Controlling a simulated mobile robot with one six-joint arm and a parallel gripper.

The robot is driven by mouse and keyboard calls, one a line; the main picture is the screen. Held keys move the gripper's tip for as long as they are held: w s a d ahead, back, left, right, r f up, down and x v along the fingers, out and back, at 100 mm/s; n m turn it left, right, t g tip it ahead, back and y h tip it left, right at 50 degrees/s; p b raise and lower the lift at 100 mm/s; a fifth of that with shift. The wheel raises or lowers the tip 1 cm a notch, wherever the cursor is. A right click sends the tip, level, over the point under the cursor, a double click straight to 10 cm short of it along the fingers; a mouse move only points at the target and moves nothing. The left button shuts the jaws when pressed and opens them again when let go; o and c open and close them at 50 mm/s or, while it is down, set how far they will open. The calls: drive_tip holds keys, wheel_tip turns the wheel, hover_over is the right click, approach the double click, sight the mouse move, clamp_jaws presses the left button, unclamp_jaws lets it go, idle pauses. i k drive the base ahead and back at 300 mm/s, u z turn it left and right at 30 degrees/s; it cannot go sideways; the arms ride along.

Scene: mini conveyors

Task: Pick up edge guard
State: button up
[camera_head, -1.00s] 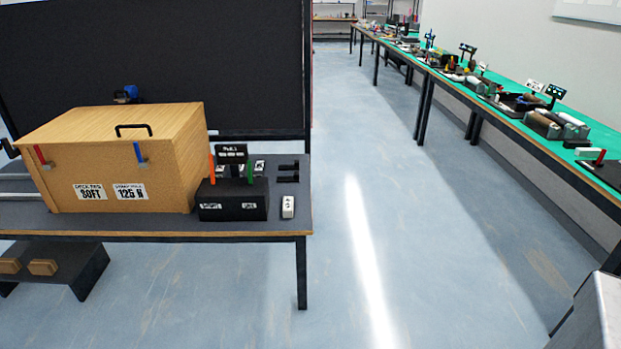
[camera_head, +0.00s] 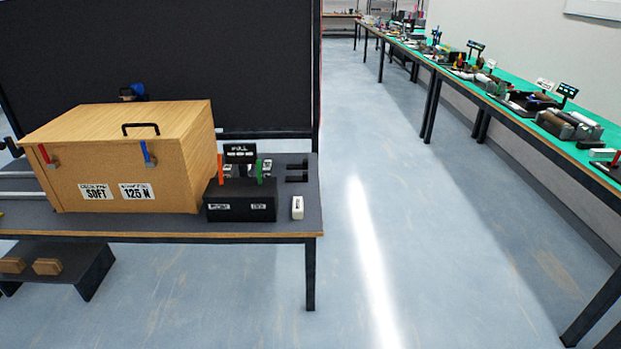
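I cannot make out with certainty which thing is the edge guard. Small black pieces (camera_head: 297,172) lie at the right end of the dark table (camera_head: 150,226), behind a small white block (camera_head: 297,207). A black holder (camera_head: 240,200) with an orange stick, a green stick and a small sign stands left of the white block. My gripper is not in view.
A wooden box (camera_head: 120,160) labelled SOFT and 125 N fills the table's left part. A black panel (camera_head: 170,60) stands behind. A long green-topped bench (camera_head: 530,110) with many small items runs along the right wall. The floor between (camera_head: 420,220) is clear.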

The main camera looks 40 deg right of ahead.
sight(304, 177)
drive_tip(key=u, duration=0.05)
drive_tip(key=i, duration=1)
drive_tip(key=z, duration=0.05)
